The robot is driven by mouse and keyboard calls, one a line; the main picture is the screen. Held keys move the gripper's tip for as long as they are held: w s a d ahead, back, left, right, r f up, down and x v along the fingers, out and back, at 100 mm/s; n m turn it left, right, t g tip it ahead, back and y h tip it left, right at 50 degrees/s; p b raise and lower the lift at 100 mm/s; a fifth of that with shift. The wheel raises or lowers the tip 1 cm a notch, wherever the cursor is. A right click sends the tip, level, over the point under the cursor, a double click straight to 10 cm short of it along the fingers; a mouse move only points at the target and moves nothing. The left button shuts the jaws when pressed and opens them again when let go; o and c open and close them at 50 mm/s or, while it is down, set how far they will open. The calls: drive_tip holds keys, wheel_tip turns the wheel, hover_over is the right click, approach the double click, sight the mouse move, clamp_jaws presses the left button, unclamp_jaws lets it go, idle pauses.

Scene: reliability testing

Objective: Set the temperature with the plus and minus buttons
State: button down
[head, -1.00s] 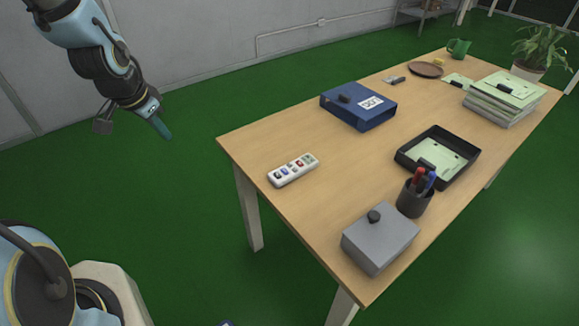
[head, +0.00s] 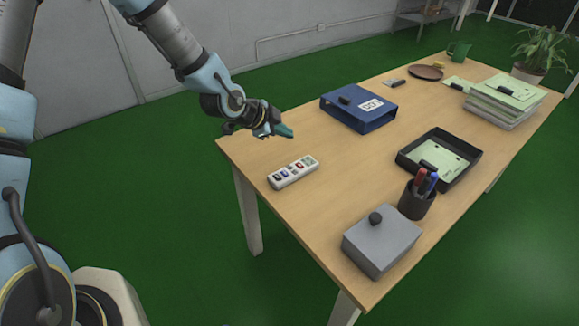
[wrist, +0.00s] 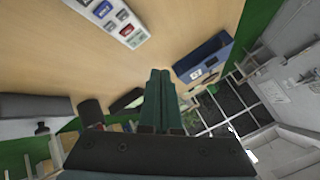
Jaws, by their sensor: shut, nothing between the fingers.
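A blue box file (head: 358,108) stands behind the panel to the right. A grey box (head: 380,242), a pen cup (head: 416,202) and a black tray (head: 470,165) stand on the right. Bare tabletop (head: 325,210) surrounds the panel.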

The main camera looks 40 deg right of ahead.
sight(286, 169)
drive_tip(key=shift+f, duration=0.1)
wheel_tip(286, 169, down, 9)
drive_tip(key=b, duration=0.6)
idle(1.9)
drive_tip(key=shift+f+b, duration=0.25)
drive_tip(key=shift+b, duration=0.3)
drive_tip(key=shift+f+b, duration=0.3)
drive_tip(key=shift+b, duration=0.05)
idle(0.3)
drive_tip(key=shift+r, duration=0.15)
idle(0.3)
drive_tip(key=shift+r+p, duration=0.4)
drive_tip(key=shift+r, duration=0.2)
drive_tip(key=shift+r+p, duration=1.55)
drive_tip(key=shift+r, duration=0.95)
